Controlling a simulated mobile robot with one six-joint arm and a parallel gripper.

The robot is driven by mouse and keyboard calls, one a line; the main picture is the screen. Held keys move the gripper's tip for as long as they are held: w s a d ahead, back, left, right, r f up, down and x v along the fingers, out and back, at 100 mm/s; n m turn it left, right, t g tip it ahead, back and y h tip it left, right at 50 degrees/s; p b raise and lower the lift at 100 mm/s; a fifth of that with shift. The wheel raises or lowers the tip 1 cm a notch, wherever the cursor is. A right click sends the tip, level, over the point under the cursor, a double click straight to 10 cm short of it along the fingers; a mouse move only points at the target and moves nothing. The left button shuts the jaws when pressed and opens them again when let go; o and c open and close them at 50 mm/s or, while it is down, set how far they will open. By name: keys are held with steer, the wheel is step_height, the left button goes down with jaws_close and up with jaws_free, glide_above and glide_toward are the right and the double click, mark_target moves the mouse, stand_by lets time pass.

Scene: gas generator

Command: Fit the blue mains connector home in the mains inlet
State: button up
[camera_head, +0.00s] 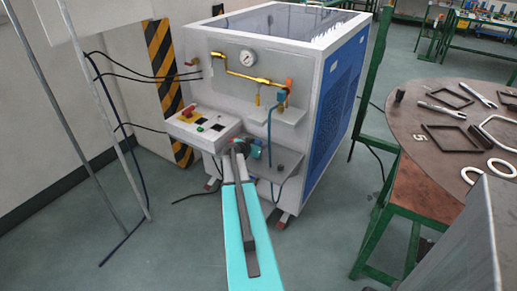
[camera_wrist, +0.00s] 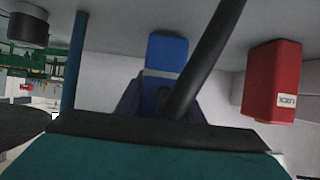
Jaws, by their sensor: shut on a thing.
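The blue mains connector (camera_wrist: 166,55) shows upright in the middle of the wrist view, with a pale band across it. My gripper (camera_wrist: 163,98) is shut on it at its lower part, where dark jaws flank it. A thick black cable crosses in front and hides part of the jaws. In the head view my gripper (camera_head: 239,149) is at the front of the machine, beside the control box and above the grey shelf; the connector is too small to make out there. I cannot pick out the mains inlet in either view, so I cannot tell how the connector sits to it.
A red block marked LOCK (camera_wrist: 272,85) is right of the connector. A blue pipe (camera_wrist: 74,60) and a black knob (camera_wrist: 28,30) are left. The control box (camera_head: 202,126) stands close to my gripper.

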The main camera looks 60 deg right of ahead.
mark_target(258, 141)
steer(key=shift+r, duration=0.8)
steer(key=shift+s+a+r+b, duration=0.2)
steer(key=shift+a+r+b, duration=0.15)
steer(key=shift+r, duration=0.35)
steer(key=s+a+b, duration=0.1)
steer(key=s+a, duration=0.2)
steer(key=a, duration=0.3)
steer(key=s+a+r+b, duration=0.1)
steer(key=s+a, duration=0.3)
steer(key=a, duration=0.3)
steer(key=shift+a+r, duration=0.25)
steer(key=shift+s, duration=0.1)
